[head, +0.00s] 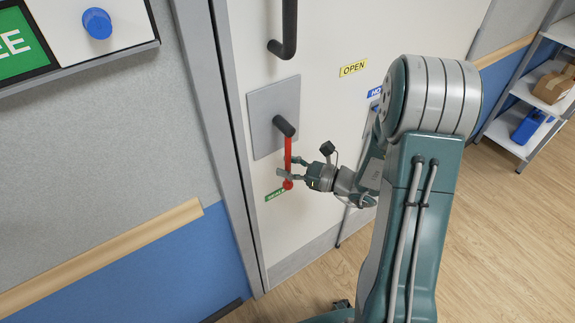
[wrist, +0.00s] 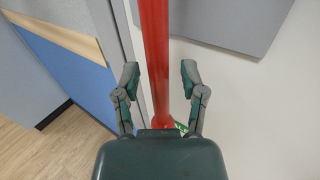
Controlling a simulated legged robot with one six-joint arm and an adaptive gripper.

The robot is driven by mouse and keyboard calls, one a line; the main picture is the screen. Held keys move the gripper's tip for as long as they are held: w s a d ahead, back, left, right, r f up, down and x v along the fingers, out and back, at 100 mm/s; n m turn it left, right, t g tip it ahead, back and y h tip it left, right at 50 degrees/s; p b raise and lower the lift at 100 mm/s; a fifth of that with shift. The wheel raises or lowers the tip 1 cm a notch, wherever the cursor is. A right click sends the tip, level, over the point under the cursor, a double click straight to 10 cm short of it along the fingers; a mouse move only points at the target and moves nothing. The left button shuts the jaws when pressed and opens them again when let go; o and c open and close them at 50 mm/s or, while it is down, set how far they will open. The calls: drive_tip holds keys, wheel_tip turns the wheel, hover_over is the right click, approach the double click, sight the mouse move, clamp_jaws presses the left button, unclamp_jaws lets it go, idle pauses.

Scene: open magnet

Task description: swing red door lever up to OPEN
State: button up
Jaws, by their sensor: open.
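The red lever (head: 288,150) hangs straight down from a dark pivot (head: 285,126) on a grey plate (head: 262,106) on the white door. Its lower end has a red knob beside a green label (head: 275,195). A yellow OPEN label (head: 353,68) is on the door, up and to the right of the pivot. My gripper (head: 290,168) is at the lower part of the lever, coming from the right. In the wrist view, the red lever (wrist: 155,50) runs between the two spread fingers of my gripper (wrist: 160,76), with gaps on both sides. The lever's lower end is hidden there behind the gripper body.
A dark door handle (head: 289,30) is above the plate. A blue label (head: 375,94) is partly hidden by my arm. The grey door frame (head: 215,130) and blue-grey wall are to the left. Shelves (head: 515,100) stand at the right. Wood floor lies below.

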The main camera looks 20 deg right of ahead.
drive_tip(key=shift+d, duration=0.1)
clamp_jaws()
drive_tip(key=shift+d, duration=0.1)
drive_tip(key=shift+w+d+r+n+h, duration=0.1)
drive_tip(key=shift+w+d+n+h, duration=0.15)
drive_tip(key=shift+d+n, duration=0.2)
drive_tip(key=shift+w+d+r+n+h, duration=0.1)
drive_tip(key=shift+d+n+h, duration=0.25)
drive_tip(key=shift+d, duration=0.15)
drive_tip(key=d+r+n+h, duration=0.1)
drive_tip(key=d+n, duration=0.1)
drive_tip(key=w+d+r+n+h, duration=0.1)
drive_tip(key=d+r+n+h, duration=0.1)
drive_tip(key=w+d+r+n+g+h, duration=0.1)
drive_tip(key=d+r+h, duration=0.1)
drive_tip(key=d, duration=0.1)
drive_tip(key=shift+w+n, duration=0.25)
drive_tip(key=shift+n, duration=0.15)
unclamp_jaws()
drive_tip(key=shift+a+f, duration=0.15)
drive_tip(key=shift+f, duration=0.05)
drive_tip(key=shift+s, duration=0.1)
